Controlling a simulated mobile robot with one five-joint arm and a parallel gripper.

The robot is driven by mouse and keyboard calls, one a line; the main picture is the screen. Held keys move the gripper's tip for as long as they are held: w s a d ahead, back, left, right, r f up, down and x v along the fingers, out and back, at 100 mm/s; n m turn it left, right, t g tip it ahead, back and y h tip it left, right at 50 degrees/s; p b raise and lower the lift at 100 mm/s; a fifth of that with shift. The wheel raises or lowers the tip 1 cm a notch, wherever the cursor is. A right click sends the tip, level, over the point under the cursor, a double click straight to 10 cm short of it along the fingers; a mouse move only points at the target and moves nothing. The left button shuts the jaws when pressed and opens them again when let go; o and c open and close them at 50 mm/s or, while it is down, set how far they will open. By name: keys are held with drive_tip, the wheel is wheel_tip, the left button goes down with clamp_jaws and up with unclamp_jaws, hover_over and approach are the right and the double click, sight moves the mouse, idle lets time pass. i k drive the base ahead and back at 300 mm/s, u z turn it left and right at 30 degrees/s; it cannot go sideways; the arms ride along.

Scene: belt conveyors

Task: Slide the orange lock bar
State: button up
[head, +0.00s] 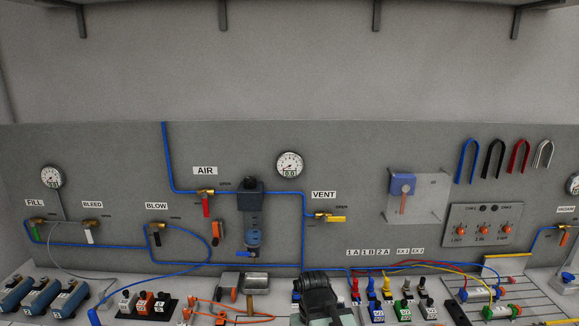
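Several orange parts show in the head view, and I cannot tell for sure which is the lock bar. A small upright orange piece with a dark edge (217,231) is on the grey panel, left of the blue-and-black air unit (251,215). A thin orange-red bar (403,203) stands upright below a blue block on a pale plate at the right. My gripper (320,290), dark and seen from behind, appears to be at the bottom centre, apart from both parts. Its fingers are hidden, so its opening does not show.
Blue tubing (260,265) runs along the panel's lower part. Coloured connectors (385,290) and a rack (540,292) crowd the bench at the right. A hammer-like tool (250,283) lies left of my gripper.

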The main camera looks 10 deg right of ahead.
sight(216, 241)
drive_tip(key=u, duration=2.45)
drive_tip(key=i, duration=0.4)
drive_tip(key=u, duration=0.25)
